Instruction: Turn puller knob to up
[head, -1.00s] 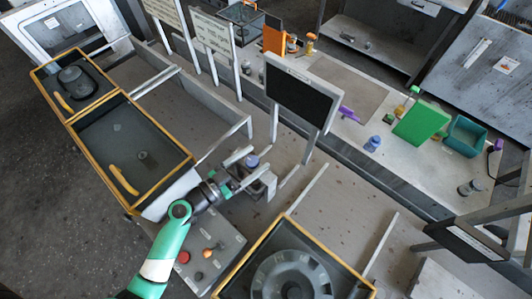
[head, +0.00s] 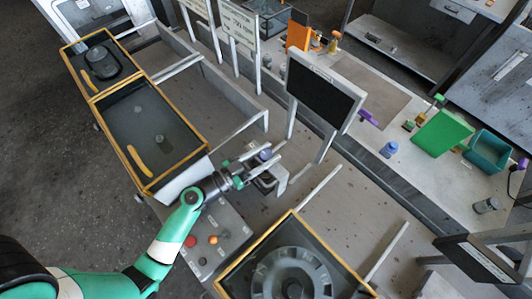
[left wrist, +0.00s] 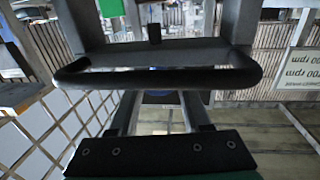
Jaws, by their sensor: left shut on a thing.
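The puller knob (head: 265,155) is a small dark blue-violet knob on a grey bracket at the middle of the bench. My left gripper (head: 259,162) reaches it from the lower left, with its grey fingers on either side of the knob, shut on it. In the left wrist view a bit of blue (left wrist: 160,98) shows between the fingers, mostly hidden behind a dark bar. The knob's pointer and any markings are too small or hidden to read. My right gripper is not in view.
A black panel (head: 322,92) on posts stands just behind the knob. A grey control box (head: 222,238) with red and orange buttons lies below my left wrist. Yellow-rimmed housings stand left (head: 150,138) and at the bottom (head: 262,240). Grey rails cross the bench.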

